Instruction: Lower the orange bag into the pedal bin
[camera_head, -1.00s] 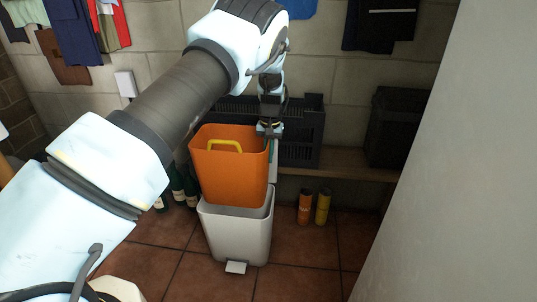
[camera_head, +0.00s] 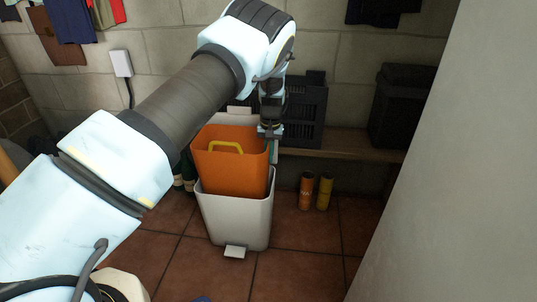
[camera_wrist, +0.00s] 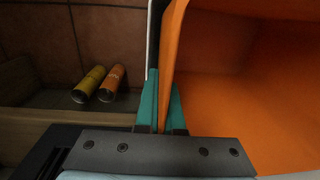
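The orange bag (camera_head: 232,175) is an open-topped, stiff-looking holder with a yellow handle on its near side. It stands roughly upright with its lower end inside the white pedal bin (camera_head: 235,220); most of it is above the rim. The bin's pedal (camera_head: 235,252) shows at the front, and a white panel, seemingly its raised lid (camera_head: 232,118), stands behind the bag. My gripper (camera_head: 270,132) is at the bag's right side. In the wrist view its teal fingertips (camera_wrist: 161,100) are shut on the bag's orange wall (camera_wrist: 172,50). The bag's bottom is hidden.
An orange can (camera_head: 306,190) and a yellow can (camera_head: 324,192) stand on the tiled floor right of the bin. Dark bottles (camera_head: 187,172) stand to its left. A wooden bench (camera_head: 340,143) with dark crates runs behind. A grey wall (camera_head: 460,150) borders the right.

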